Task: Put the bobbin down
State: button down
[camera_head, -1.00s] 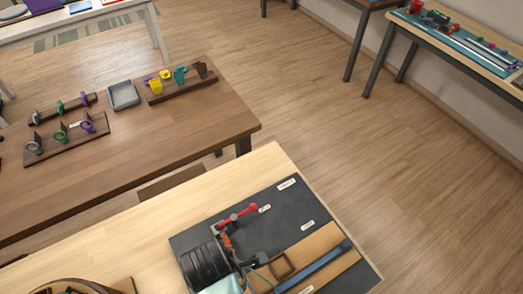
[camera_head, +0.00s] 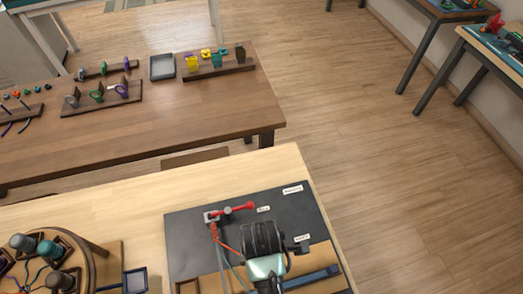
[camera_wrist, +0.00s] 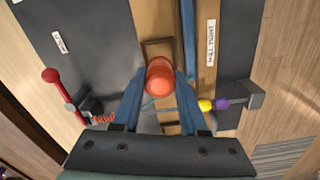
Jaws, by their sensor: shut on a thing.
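The bobbin (camera_wrist: 159,70) is orange-red and round-topped, seen end-on in the wrist view. My gripper (camera_wrist: 159,84) is shut on it, with one blue finger on each side. A brown square frame (camera_wrist: 152,44) lies beyond the bobbin on the wooden strip. I cannot tell the height of the bobbin above the board. In the head view my gripper (camera_head: 263,238) hangs over the dark board (camera_head: 190,242), and its body hides the bobbin. Thin cords run from the red-handled clamp (camera_head: 232,210) down beside my gripper.
A round brown stand (camera_head: 98,247) with several bobbins is at the lower left. A small square tray (camera_head: 135,280) lies beside it. A brown table (camera_head: 130,140) with racks stands behind.

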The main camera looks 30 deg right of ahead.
jog(key=shift+f, duration=2.2)
jog(key=shift+f, duration=0.35)
jog(key=shift+c, duration=2.2)
grip_release()
